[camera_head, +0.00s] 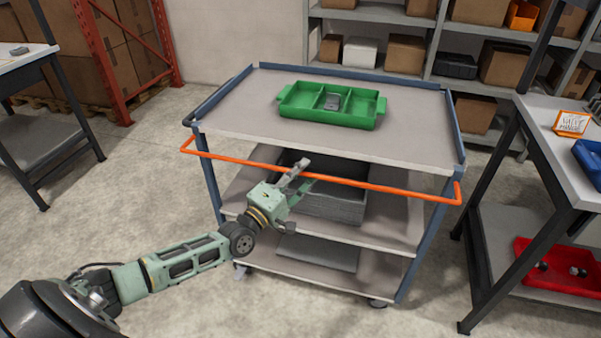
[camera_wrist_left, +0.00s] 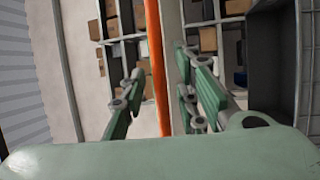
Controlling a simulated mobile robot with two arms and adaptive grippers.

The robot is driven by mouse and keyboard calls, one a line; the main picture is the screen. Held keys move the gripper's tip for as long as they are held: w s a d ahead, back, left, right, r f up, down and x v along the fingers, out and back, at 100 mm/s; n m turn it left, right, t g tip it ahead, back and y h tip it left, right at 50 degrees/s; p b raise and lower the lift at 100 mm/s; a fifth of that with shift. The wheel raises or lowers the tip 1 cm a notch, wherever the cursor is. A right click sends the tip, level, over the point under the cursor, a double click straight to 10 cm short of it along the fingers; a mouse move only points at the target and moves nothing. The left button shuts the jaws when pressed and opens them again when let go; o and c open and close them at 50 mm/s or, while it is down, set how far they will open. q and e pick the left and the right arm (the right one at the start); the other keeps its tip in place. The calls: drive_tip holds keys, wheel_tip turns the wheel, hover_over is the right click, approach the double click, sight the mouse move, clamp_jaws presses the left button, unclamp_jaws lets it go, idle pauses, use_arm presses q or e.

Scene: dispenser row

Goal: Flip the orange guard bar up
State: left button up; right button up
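The orange guard bar (camera_head: 385,187) runs across the near side of a grey cart, below its top shelf, with bent ends at the blue posts. My left gripper (camera_head: 303,172) reaches in from the lower left and is at the bar, near the middle of its length. In the left wrist view the bar (camera_wrist_left: 157,75) passes between the two spread green fingers (camera_wrist_left: 160,85). A gap shows on the left finger's side; the bar is closer to the right finger, and I cannot tell whether they touch. My right gripper is not in view.
The cart's top shelf (camera_head: 225,105) holds a green divided tray (camera_head: 345,121) with a small grey item in it. A dark grey bin (camera_head: 335,207) stands on the middle shelf behind the bar. A side table (camera_head: 560,145) stands at the right. Floor is clear at the left.

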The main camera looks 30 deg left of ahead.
use_arm(q)
clamp_jaws()
idle(0.3)
